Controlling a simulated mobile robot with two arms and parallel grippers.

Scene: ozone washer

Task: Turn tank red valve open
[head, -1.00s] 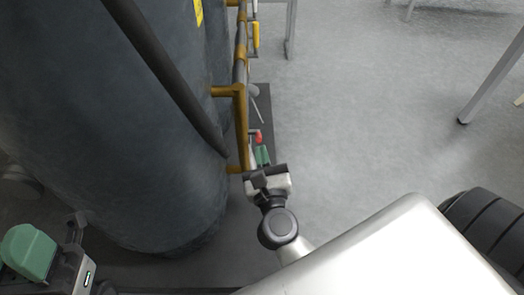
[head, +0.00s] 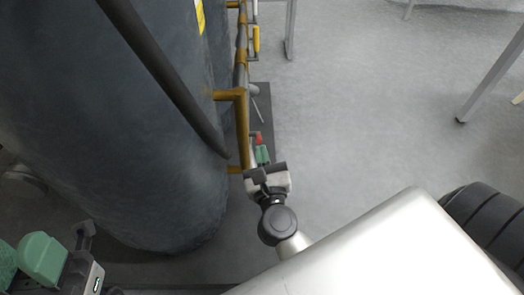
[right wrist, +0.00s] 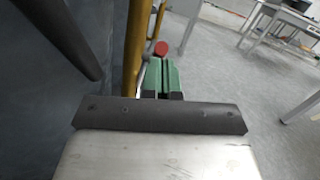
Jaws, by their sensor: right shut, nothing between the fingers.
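The tank (head: 110,120) is a large dark grey cylinder filling the left of the head view. The red valve handle (head: 258,137) sits low beside the yellow-brown pipe; its red end also shows in the right wrist view (right wrist: 161,48). My right gripper (head: 262,155) has green fingers, shut with nothing between them. Its tips are just short of the red handle; I cannot tell whether they touch it. In the right wrist view the fingers (right wrist: 160,75) partly hide the valve body. My left gripper (head: 24,260) is at the bottom left, cut by the frame edge, away from the valve.
A yellow-brown pipe (head: 241,125) runs upright along the tank's right side. A dark slanted bar (head: 160,75) crosses in front of the tank. Another yellow-handled fitting (head: 256,38) is farther back. Grey table legs (head: 490,75) stand at the right. The floor between is clear.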

